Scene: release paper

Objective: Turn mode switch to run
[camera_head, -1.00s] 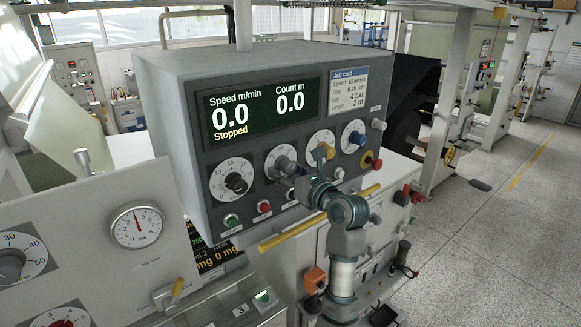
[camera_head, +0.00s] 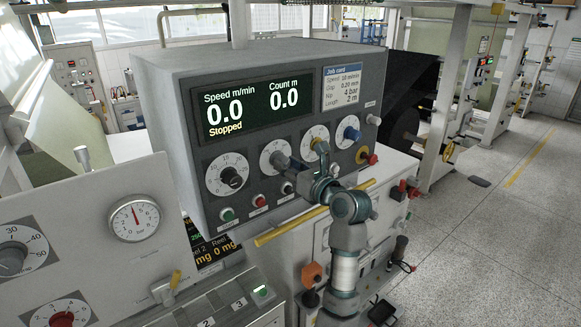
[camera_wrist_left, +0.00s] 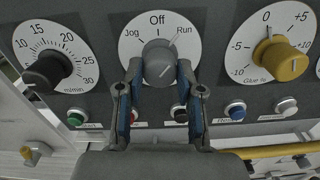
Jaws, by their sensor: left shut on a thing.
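The mode switch (camera_wrist_left: 158,62) is a round grey knob on a white dial marked Jog, Off and Run in the left wrist view. A light line on its face slants up and right, toward Run. My left gripper (camera_wrist_left: 158,78) is shut on this knob, with one finger on each side of it. In the head view the grey knob (camera_head: 275,153) sits on the control box front, partly hidden by my left gripper (camera_head: 287,165). The display (camera_head: 262,105) reads speed 0.0, count 0.0, Stopped. My right gripper is not in view.
A black speed knob (camera_wrist_left: 47,69) is left of the switch and a yellow knob (camera_wrist_left: 283,60) is right of it. Several push buttons, including a green one (camera_wrist_left: 76,118), line the panel below. A yellow bar (camera_head: 311,214) runs under the box.

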